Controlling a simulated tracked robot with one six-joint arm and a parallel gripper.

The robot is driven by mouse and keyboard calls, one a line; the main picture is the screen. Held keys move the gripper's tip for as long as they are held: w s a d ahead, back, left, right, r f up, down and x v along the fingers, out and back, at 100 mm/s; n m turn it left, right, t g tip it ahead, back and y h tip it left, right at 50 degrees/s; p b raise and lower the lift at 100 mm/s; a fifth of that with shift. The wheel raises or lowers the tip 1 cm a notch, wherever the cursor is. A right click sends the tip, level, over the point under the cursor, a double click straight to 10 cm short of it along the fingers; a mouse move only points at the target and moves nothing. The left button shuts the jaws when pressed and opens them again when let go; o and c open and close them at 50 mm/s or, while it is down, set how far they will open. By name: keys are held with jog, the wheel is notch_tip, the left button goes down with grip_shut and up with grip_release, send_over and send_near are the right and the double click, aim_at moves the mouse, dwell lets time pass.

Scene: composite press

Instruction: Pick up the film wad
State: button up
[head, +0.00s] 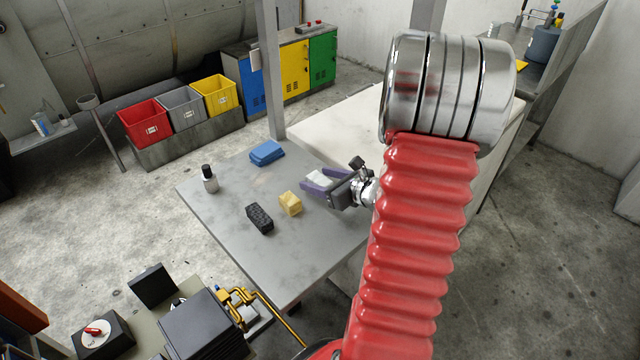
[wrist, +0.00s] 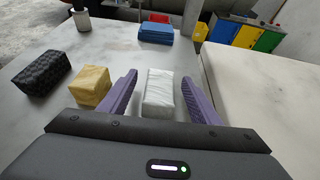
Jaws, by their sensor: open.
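The film wad looks to be the white, wrinkled block (wrist: 158,92), which also shows in the head view (head: 319,178). It lies on the grey metal table (head: 235,240). My gripper (wrist: 160,77), with two purple fingers, is open, and it also shows in the head view (head: 306,181). The fingers stand on either side of the white block, with a gap on each side in the wrist view. The near end of the block is partly hidden by the gripper body.
A yellow block (head: 290,203) and a black block (head: 259,218) lie left of the gripper. A folded blue stack (head: 266,152) and a dark-capped bottle (head: 209,180) stand farther off. Red (head: 145,122), grey (head: 182,108) and yellow (head: 215,95) bins stand beyond the table. A pale surface (wrist: 270,100) borders the right.

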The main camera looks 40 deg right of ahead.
aim_at(319, 178)
jog(key=shift+w, duration=0.2)
jog(key=shift+c, duration=0.6)
jog(key=c, duration=1)
jog(key=shift+r, duration=4.95)
